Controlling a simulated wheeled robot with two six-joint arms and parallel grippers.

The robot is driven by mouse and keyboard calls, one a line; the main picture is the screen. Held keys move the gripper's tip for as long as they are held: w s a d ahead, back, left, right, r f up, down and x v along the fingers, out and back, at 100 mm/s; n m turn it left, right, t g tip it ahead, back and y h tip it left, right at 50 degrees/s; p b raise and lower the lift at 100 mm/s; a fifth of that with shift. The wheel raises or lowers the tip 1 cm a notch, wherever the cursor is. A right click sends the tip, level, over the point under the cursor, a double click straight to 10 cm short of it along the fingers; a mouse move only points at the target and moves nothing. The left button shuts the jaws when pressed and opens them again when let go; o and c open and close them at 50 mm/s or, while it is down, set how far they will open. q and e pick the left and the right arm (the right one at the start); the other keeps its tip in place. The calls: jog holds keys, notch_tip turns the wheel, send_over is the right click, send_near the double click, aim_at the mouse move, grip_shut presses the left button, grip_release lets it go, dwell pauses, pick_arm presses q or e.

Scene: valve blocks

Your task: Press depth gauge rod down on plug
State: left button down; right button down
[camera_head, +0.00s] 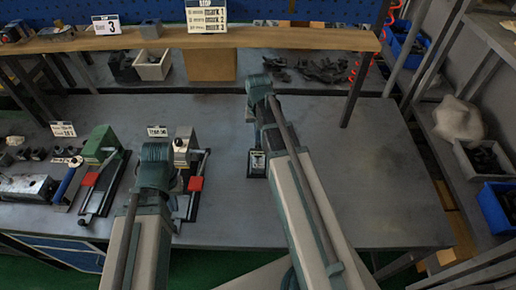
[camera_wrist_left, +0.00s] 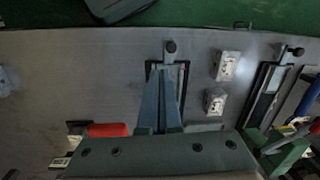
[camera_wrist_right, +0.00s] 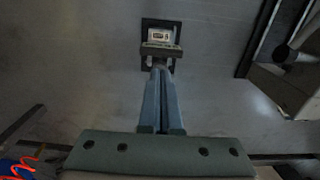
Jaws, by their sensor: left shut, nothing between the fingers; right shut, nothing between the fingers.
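A small dark stand with a white-faced display (camera_head: 257,163) is on the table below my right gripper (camera_head: 262,125); I take it for the depth gauge. In the right wrist view the gauge (camera_wrist_right: 159,36) lies just beyond the shut, empty fingertips (camera_wrist_right: 159,68); I cannot tell whether they touch it. My left gripper (camera_head: 155,175) is shut and empty. In the left wrist view its fingertips (camera_wrist_left: 169,70) are over a dark-framed fixture with a round black knob (camera_wrist_left: 170,47). Two pale valve blocks (camera_wrist_left: 227,66) (camera_wrist_left: 215,101) lie beside that fixture. I cannot make out the rod or plug clearly.
A wooden shelf (camera_head: 290,38) spans the back with label cards. The table's right part (camera_head: 365,190) is clear. Bins (camera_head: 480,158) stand at the far right.

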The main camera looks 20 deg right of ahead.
jog(key=shift+f+b, duration=0.6)
dwell(0.3)
dwell(0.9)
jog(key=shift+r+p, duration=1.45)
jog(key=shift+f, duration=0.1)
